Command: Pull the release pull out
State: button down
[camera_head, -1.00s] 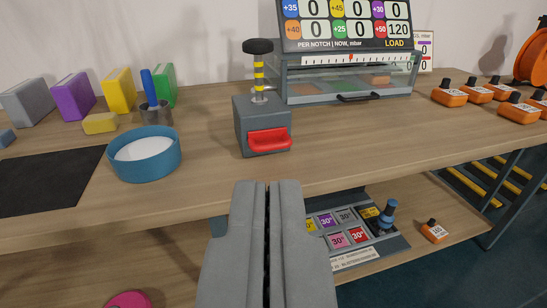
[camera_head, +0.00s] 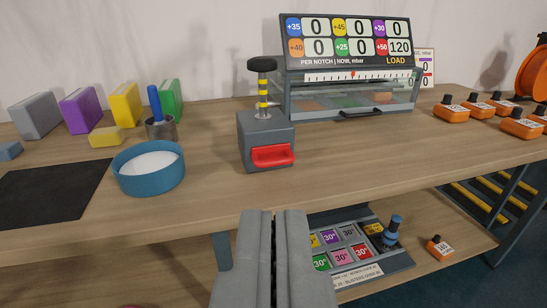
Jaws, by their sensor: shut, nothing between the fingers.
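The release pull is most likely the red handle (camera_head: 272,156) on the front of a small grey box (camera_head: 266,132) on the bench. A black knob (camera_head: 262,64) on a yellow-and-black banded post rises from the top of that box. My gripper (camera_head: 273,214) is at the bottom middle of the view, in front of the bench edge. Its two grey fingers are shut with nothing between them. It is apart from the red handle, which lies straight above it in the picture.
A blue round dish (camera_head: 148,168) stands left of the box. A display board (camera_head: 346,41) and a clear-fronted case (camera_head: 350,98) stand behind it. Orange weights (camera_head: 452,110) sit at right. A lower shelf holds a panel with a blue lever (camera_head: 391,230). Bench wood around the box is clear.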

jog(key=c, duration=1.8)
grip_release()
jog(key=shift+c, duration=0.2)
jog(key=o, duration=0.3)
jog(key=shift+w+d, duration=0.15)
jog(key=shift+w, duration=0.15)
jog(key=shift+o, duration=0.3)
jog(key=w+d+f+n+h, duration=0.1)
jog(key=w+d+f+n, duration=0.1)
jog(key=w+n, duration=0.3)
jog(key=w, duration=0.3)
jog(key=shift+w+d, duration=0.2)
jog(key=shift+d, duration=0.1)
jog(key=n+g+y, duration=0.2)
jog(key=n+y, duration=0.3)
jog(key=n, duration=1.1)
send_near(279, 163)
jog(key=x, duration=1.1)
jog(key=shift+s, duration=0.1)
grip_shut()
